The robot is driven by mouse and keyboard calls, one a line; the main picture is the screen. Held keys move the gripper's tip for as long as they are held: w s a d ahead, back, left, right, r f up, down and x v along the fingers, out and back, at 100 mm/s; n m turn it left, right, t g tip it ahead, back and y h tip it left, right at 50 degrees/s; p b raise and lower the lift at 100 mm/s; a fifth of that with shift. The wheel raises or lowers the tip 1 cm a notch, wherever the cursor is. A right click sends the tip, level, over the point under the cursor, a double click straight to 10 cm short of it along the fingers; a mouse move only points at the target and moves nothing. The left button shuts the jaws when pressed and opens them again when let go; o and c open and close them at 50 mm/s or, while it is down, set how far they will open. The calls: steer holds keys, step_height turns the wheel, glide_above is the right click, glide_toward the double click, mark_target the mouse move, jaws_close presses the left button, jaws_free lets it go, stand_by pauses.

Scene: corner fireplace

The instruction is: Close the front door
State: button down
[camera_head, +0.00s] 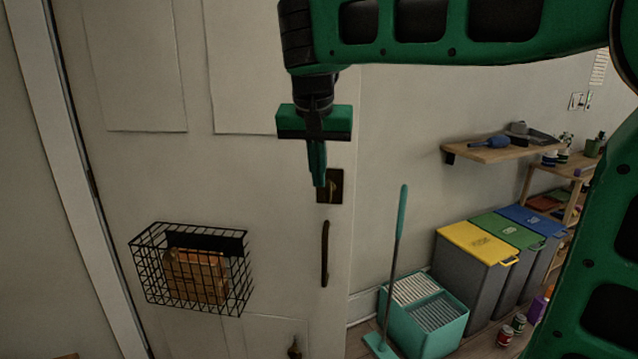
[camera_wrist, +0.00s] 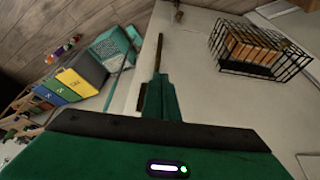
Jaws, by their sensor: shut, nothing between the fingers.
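The front door (camera_head: 170,180) is a pale panelled door, standing open with its free edge to the right and the room showing past it. In the wrist view the door (camera_wrist: 195,60) fills the upper right. A dark lock plate (camera_head: 336,186) and a vertical bar handle (camera_head: 325,254) sit near its free edge. The handle also shows in the wrist view (camera_wrist: 159,52), just past my fingertips. My gripper (camera_head: 319,183) is shut and empty, pointing down in front of the door beside the lock plate. I cannot tell whether it touches the door.
A black wire basket (camera_head: 190,270) with a brown item hangs on the door. Right of the door stand a teal bucket (camera_head: 428,318) with a mop (camera_head: 399,240), several lidded bins (camera_head: 470,275) and a wall shelf (camera_head: 500,150). Small bottles and cans (camera_head: 505,336) are on the floor.

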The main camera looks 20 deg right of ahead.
mark_target(323, 194)
steer(key=w+d+f, duration=0.3)
steer(key=w+f, duration=0.3)
steer(key=f, duration=0.2)
steer(key=shift+w+d, duration=0.15)
steer(key=shift+d, duration=0.2)
steer(key=shift+w, duration=0.1)
